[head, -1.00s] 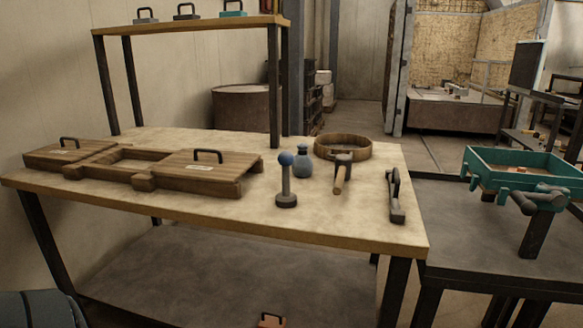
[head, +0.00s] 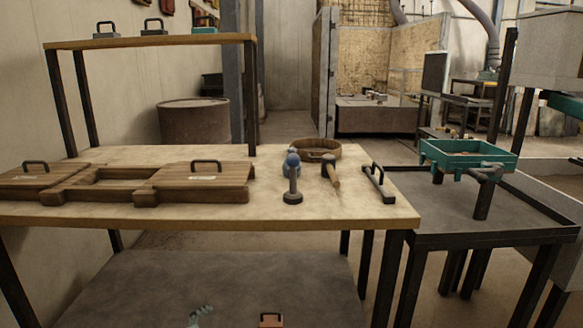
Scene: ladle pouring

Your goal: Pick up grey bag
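No thing in view is plainly a bag. Three small handled blocks stand on the raised shelf at the upper left. The left one is a grey handled block (head: 107,33). The middle one is a darker handled block (head: 154,30), and the right one is a teal handled block (head: 205,29). They are small, so I cannot tell for sure which is the grey bag. Neither of my grippers is in view.
The wooden workbench (head: 230,214) holds wooden boxes (head: 198,180), a blue-topped stand (head: 292,190), a round wooden sieve (head: 318,148), a mallet (head: 331,172) and a grey bar handle (head: 377,186). A teal tray (head: 468,158) stands over the dark right table (head: 470,215).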

